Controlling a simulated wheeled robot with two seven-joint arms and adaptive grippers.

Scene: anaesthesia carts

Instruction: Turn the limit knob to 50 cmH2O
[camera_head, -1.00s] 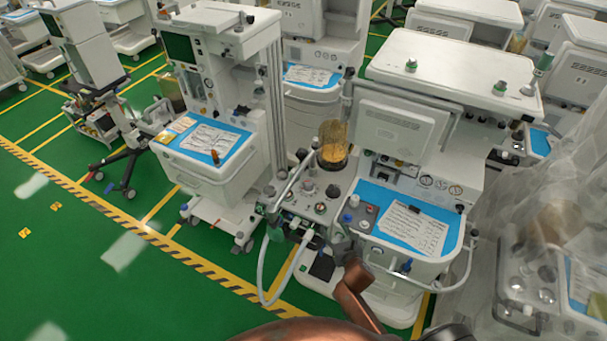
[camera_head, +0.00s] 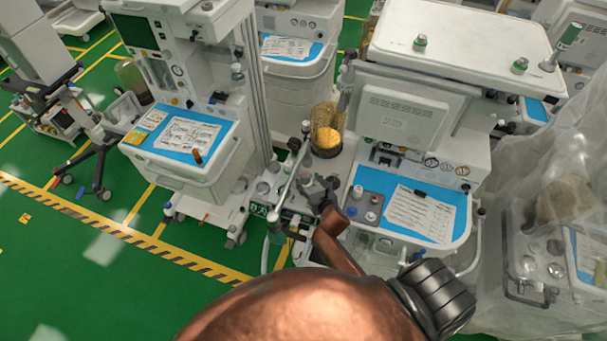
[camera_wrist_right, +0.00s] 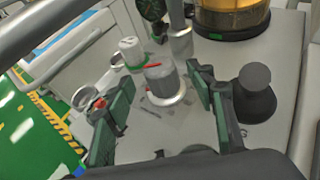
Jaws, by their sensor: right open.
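A grey cylindrical knob with a red mark on top (camera_wrist_right: 163,80), which looks like the limit knob, stands on the light panel in the right wrist view. I cannot read its scale. My right gripper (camera_wrist_right: 161,84) is open, with its two dark green-padded fingers on either side of the knob, apparently without contact. In the head view my right gripper (camera_head: 318,188) is over the panel of the middle cart and hides the knob there. My left gripper is not in view.
A white knob with a green band (camera_wrist_right: 132,55) stands beside the grey knob on its left, and a black knob (camera_wrist_right: 254,92) on its right. An amber canister (camera_head: 327,128) stands behind. A metal tube (camera_wrist_right: 60,45) crosses the upper left.

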